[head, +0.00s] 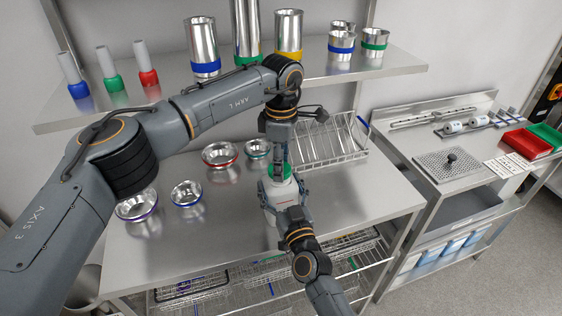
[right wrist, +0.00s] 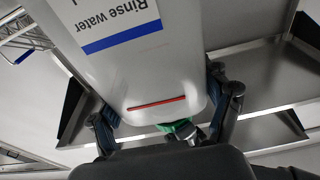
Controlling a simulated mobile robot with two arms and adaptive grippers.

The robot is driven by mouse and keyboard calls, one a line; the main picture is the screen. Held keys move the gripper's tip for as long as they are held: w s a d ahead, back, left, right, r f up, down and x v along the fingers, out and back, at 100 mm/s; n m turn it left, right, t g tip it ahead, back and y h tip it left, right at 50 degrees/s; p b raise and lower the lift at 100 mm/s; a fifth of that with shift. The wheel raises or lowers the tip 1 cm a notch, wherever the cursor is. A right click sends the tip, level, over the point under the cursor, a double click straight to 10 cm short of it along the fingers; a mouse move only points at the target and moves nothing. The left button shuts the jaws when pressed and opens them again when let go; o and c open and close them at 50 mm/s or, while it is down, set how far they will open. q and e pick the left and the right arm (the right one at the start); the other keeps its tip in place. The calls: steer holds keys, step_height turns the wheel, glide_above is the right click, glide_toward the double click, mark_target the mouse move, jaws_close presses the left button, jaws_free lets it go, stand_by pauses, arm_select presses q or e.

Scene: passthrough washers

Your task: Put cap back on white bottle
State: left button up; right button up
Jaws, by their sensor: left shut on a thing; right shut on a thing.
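The white bottle (head: 281,194) stands upright at the middle of the steel table. In the right wrist view the bottle (right wrist: 140,70) fills the middle, its "Rinse water" label upside down in the picture. My right gripper (head: 284,197) is shut around the bottle's upper body, a finger on each side. My left gripper (head: 279,168) points straight down above the bottle and is shut on the green cap (head: 279,173). The cap is at the bottle's mouth and also shows partly in the right wrist view (right wrist: 178,126). Whether it is seated is hidden.
Metal bowls (head: 220,155) stand left of the bottle. A wire rack (head: 330,140) stands behind right. A shelf above holds steel cylinders (head: 203,45) and colored-base bottles (head: 107,66). The front left tabletop is clear. A side bench (head: 450,165) stands at right.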

arm_select(q)
steer(key=shift+f, duration=0.55)
arm_select(e)
jaws_close()
arm_select(q)
steer(key=m, duration=0.4)
steer(key=shift+m, duration=0.4)
steer(key=m, duration=0.5)
steer(key=shift+s+a+m, duration=0.1)
steer(key=shift+m, duration=0.3)
steer(key=m, duration=0.6)
steer(key=shift+a, duration=0.1)
steer(key=m, duration=0.6)
steer(key=shift+a, duration=0.1)
steer(key=o, duration=0.8)
steer(key=shift+c, duration=0.2)
